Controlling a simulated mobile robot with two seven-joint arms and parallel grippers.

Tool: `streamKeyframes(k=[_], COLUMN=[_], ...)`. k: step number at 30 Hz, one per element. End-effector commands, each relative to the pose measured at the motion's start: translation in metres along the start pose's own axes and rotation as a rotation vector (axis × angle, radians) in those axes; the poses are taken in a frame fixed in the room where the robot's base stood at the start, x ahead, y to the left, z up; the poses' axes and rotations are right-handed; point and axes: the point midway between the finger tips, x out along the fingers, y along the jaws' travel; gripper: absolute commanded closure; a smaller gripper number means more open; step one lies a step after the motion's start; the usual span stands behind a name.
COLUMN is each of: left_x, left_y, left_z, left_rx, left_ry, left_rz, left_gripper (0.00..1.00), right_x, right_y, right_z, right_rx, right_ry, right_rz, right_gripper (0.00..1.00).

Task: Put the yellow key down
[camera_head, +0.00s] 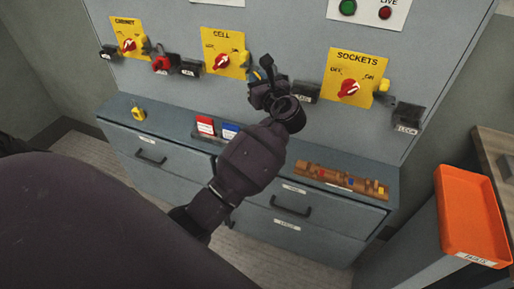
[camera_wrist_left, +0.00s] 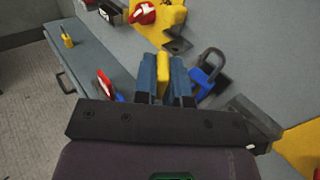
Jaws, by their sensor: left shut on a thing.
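My left gripper (camera_head: 262,82) is raised in front of the grey panel, to the right of the CELL switch plate. In the left wrist view its two blue-grey fingers (camera_wrist_left: 164,80) are shut on a narrow yellow piece, which looks like the yellow key (camera_wrist_left: 163,70). It is held above the cabinet top and clear of it. The key is mostly hidden by the gripper in the head view. A blue padlock (camera_wrist_left: 207,72) is just right of the fingers; I cannot tell whether they touch. My right gripper is not in view.
A yellow padlock (camera_head: 138,112) stands on the grey cabinet top (camera_head: 170,122). Red (camera_head: 205,125) and blue (camera_head: 230,131) cards stand near its middle. A wooden rack (camera_head: 342,180) with coloured pieces lies to the right. An orange tray (camera_head: 470,212) is at far right. The cabinet top between padlock and cards is clear.

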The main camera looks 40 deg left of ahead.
Motion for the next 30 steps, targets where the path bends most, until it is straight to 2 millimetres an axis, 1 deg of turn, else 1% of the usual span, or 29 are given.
streamKeyframes(k=[1,4,12,15,18,25,30], left_x=[0.000,0.000,0.000,0.000,0.000,0.000,0.000], left_y=[0.000,0.000,0.001,0.001,0.001,0.001,0.001], left_z=[-0.015,-0.038,-0.098,-0.116,-0.129,-0.142,-0.171], left_rx=[0.009,0.012,0.013,0.012,0.009,0.006,0.011], left_ry=[0.003,0.004,0.005,0.003,0.002,0.001,0.003], left_rz=[0.001,-0.001,-0.002,-0.002,-0.003,-0.004,-0.004], left_gripper=[1.00,1.00,1.00,1.00,1.00,1.00,1.00], right_x=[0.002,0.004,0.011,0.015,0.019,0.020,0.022], right_y=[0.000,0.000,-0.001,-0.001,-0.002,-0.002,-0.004], right_z=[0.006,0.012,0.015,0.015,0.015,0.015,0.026], right_rx=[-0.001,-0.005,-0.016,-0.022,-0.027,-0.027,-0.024], right_ry=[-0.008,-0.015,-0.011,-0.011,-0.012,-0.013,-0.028], right_rz=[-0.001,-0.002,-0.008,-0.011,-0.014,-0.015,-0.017], right_gripper=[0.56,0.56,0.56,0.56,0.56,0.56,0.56])
